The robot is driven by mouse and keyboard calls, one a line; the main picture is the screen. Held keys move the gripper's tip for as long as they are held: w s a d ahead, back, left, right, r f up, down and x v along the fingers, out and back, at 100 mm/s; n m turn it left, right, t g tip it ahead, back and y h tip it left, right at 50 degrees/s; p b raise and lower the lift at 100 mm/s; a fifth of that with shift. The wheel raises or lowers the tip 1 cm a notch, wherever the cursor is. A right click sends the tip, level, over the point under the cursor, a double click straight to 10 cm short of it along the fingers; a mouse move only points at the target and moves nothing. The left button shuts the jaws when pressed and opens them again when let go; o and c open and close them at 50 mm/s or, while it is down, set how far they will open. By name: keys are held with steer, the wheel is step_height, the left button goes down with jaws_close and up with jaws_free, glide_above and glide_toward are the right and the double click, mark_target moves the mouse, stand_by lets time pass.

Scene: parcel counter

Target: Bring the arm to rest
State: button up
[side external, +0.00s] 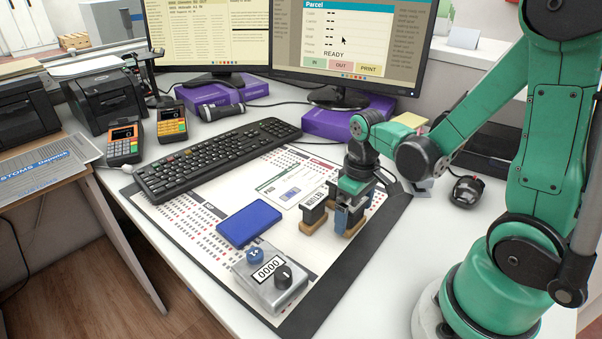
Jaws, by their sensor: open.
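My green arm reaches in from the right. My gripper (345,213) points down low over the right part of the desk mat (318,288). Its jaws are open, at a stamp with a wooden base (354,228). The gripper hides most of that stamp, and I cannot tell whether the fingers touch it. Another stamp (314,210), with a dark body and wooden base, stands upright just to the left of the gripper.
A blue pad (249,223) and a metal numbering device (270,279) lie left of the gripper. A paper form (290,174) lies behind. The keyboard (215,158), monitors (350,37) and purple boxes (330,122) stand farther back. A mouse (466,191) is at right.

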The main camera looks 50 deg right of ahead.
steer(key=shift+r, duration=1.85)
steer(key=shift+w+a+r, duration=0.1)
steer(key=shift+w+r, duration=0.15)
steer(key=shift+r, duration=0.05)
steer(key=w+a+r+t, duration=0.2)
steer(key=a+r+t, duration=0.4)
steer(key=r+t, duration=0.1)
steer(key=shift+a, duration=0.35)
